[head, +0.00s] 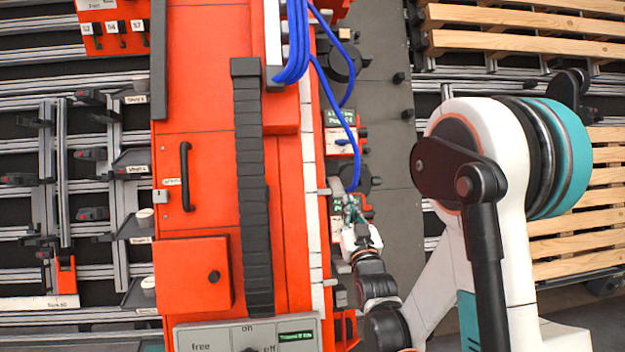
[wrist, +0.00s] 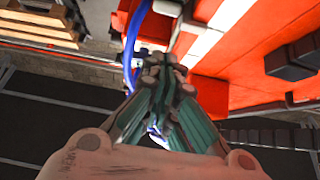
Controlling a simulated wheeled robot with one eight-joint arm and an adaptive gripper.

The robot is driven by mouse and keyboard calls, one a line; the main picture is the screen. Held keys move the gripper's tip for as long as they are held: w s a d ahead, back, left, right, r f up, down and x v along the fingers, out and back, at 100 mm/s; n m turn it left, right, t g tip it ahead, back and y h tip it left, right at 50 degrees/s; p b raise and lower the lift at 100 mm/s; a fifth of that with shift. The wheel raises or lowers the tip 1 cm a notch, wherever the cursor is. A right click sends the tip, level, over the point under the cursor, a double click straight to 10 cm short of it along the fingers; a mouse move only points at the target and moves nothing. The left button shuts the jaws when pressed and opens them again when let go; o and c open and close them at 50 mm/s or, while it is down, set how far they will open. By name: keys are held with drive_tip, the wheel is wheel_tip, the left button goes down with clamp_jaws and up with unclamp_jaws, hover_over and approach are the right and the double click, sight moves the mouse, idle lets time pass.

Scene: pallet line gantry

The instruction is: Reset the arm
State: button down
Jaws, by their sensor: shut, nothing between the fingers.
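My arm rises at the right of the head view, with its forearm running down and back up to my gripper (head: 352,212) beside the orange machine (head: 200,110). The gripper is near a small orange box with a green label (head: 338,206); I cannot tell whether it touches it. In the wrist view my gripper (wrist: 165,65) has its fingers shut together, with nothing seen between them. A blue cable (wrist: 131,45) passes close beside and behind the fingers.
Blue cables (head: 340,115) hang along the machine's right side near the gripper. A second labelled orange box (head: 343,138) sits just above. Stacked wooden pallets (head: 520,28) stand at the right. Metal rails with small shelves (head: 130,165) fill the left. A switch panel (head: 250,338) is at the bottom.

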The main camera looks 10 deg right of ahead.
drive_tip(key=s+f+g, duration=0.1)
drive_tip(key=s+g, duration=1.2)
drive_tip(key=s, duration=2.1)
drive_tip(key=shift+s+f+g, duration=0.15)
drive_tip(key=shift+g, duration=0.15)
